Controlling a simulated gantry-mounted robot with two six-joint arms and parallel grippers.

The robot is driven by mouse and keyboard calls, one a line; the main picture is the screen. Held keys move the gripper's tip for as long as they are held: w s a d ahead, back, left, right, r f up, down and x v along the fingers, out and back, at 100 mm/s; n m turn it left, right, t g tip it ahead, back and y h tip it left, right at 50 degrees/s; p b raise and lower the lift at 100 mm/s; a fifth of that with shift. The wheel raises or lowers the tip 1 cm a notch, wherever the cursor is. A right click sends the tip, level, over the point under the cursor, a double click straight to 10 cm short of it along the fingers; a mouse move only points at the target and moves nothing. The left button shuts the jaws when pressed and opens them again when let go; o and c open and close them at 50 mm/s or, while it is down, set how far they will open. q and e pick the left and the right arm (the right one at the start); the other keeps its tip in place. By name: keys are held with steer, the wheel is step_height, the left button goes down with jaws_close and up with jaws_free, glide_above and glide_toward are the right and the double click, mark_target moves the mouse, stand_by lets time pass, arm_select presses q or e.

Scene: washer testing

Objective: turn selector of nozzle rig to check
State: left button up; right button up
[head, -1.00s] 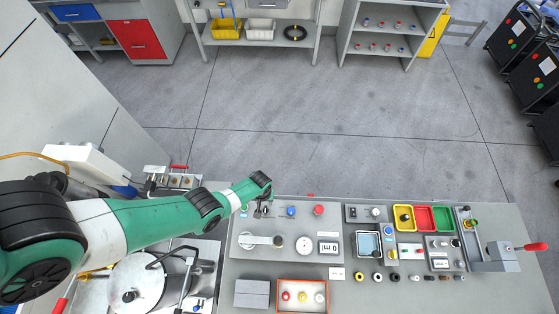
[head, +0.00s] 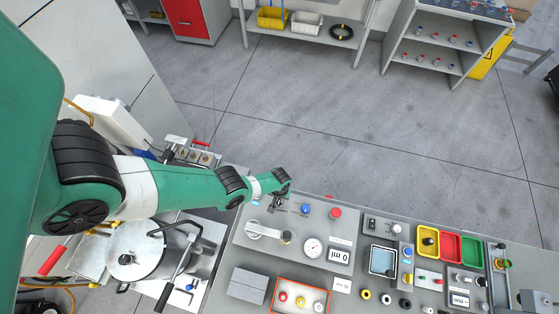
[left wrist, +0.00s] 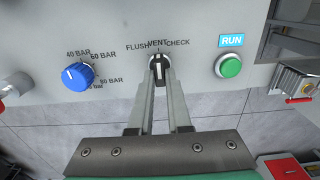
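The nozzle rig's selector is a black knob with a white mark (left wrist: 158,67), below the labels FLUSH, VENT and CHECK in the left wrist view. Its mark points up, towards VENT. My left gripper (left wrist: 160,76) has its two grey fingers on either side of the knob, and they look closed on it. In the head view my left gripper (head: 274,204) is at the back left of the rig's grey panel (head: 270,250), and the wrist partly hides the selector. My right gripper is not in view.
A blue pressure knob (left wrist: 77,75) is left of the selector and a green RUN button (left wrist: 229,65) right of it. The panel also has a red button (head: 335,213), a gauge (head: 312,248) and a lever (head: 268,231). A metal pot (head: 140,250) stands at left.

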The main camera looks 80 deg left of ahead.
arm_select(q)
jaws_close()
steer(key=shift+m, duration=0.4)
steer(key=m, duration=0.3)
steer(key=shift+m+b, duration=0.3)
steer(key=shift+m, duration=0.1)
steer(key=m, duration=0.4)
steer(key=shift+d, duration=0.1)
steer(key=shift+w+m, duration=0.1)
steer(key=shift+m, duration=0.2)
steer(key=o, duration=0.7)
jaws_free()
steer(key=shift+c, duration=0.2)
